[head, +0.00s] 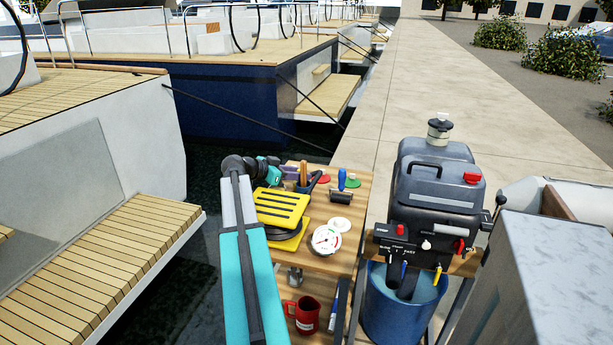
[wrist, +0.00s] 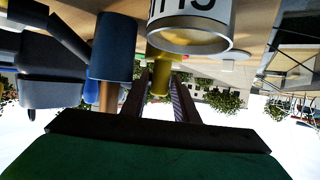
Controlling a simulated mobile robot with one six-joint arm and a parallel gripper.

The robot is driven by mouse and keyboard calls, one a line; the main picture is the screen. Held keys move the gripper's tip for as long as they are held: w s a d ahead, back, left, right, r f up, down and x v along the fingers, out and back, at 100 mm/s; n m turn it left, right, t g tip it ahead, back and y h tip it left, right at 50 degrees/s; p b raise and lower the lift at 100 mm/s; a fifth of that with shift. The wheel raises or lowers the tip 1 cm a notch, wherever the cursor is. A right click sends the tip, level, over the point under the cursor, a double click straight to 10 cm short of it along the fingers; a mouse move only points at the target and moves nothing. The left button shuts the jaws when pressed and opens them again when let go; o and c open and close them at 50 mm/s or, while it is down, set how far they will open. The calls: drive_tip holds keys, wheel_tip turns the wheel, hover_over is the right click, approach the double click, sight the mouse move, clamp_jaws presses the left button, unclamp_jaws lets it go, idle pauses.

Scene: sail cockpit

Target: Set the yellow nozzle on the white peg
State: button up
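My gripper (wrist: 160,90) has two dark purple fingers with a space between them. A yellow cylinder that looks like the nozzle (wrist: 160,75) shows between the fingertips. Its far end is cut off by a white can. I cannot tell whether the fingers press on it or it stands beyond them. In the head view my gripper end sits at the table's far left, and its fingertips are too small to read. I cannot make out the white peg for certain; a white round piece (head: 340,224) lies on the wooden table (head: 360,200).
In the wrist view, the white lettered can (wrist: 190,30) and a blue cylinder (wrist: 112,45) are close to the fingers. The table also bears a yellow slotted block (head: 281,207), a gauge (head: 326,240), and red (head: 322,179) and green (head: 353,181) discs. An outboard motor (head: 435,195) stands right.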

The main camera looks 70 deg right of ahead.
drive_tip(key=v, duration=0.7)
drive_tip(key=shift+w+a+r, duration=0.2)
drive_tip(key=shift+a, duration=0.1)
drive_tip(key=shift+o, duration=0.2)
drive_tip(key=shift+w, duration=0.1)
